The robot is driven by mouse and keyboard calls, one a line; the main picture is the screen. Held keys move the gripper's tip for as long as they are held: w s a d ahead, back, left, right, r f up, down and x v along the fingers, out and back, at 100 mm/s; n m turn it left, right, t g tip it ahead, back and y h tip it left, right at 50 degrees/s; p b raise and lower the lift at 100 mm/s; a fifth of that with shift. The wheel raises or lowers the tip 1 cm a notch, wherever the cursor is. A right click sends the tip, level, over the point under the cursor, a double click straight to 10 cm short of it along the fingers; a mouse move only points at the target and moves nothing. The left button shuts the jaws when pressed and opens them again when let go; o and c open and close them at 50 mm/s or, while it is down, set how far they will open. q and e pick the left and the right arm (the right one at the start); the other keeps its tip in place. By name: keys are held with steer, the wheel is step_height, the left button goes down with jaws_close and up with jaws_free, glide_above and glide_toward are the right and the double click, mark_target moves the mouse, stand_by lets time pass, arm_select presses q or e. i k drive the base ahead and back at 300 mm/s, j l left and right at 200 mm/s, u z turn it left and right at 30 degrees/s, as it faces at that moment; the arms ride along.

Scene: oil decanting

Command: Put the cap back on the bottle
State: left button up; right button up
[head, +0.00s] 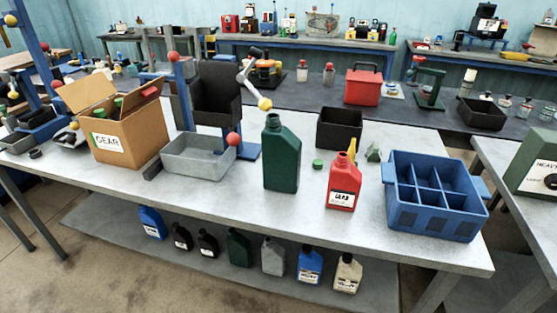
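A dark green bottle (281,158) stands upright near the middle of the table, its mouth open at the top with no cap on it. A small green cap (318,164) lies on the table to the right of the green bottle, apart from it. A red bottle (343,185) with a GEAR label stands upright further right. Neither of my grippers shows in the head view.
A blue divided crate (418,216) stands right of the red bottle, its compartments seemingly empty. A black bin (339,130) and a small grey-green piece (373,153) are behind. A grey metal tray (192,168) and an open cardboard box (140,144) stand left. Several bottles stand on the lower shelf (130,240).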

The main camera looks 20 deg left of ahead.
mark_target(281, 149)
steer(key=l+u, duration=0.35)
steer(key=l, duration=0.15)
steer(key=l+u, duration=0.3)
steer(key=l, duration=0.25)
steer(key=k+l+u, duration=0.15)
steer(key=l+u, duration=0.2)
steer(key=i+j, duration=0.2)
steer(key=i+j+z, duration=0.15)
steer(key=j, duration=0.3)
steer(key=i+j, duration=0.2)
steer(key=i+j+z, duration=0.1)
steer(key=j, duration=0.35)
steer(key=i+j+z, duration=0.1)
steer(key=i+j, duration=0.3)
steer(key=j, duration=0.3)
steer(key=i+j+z, duration=0.1)
steer(key=j, duration=0.25)
steer(key=i, duration=0.1)
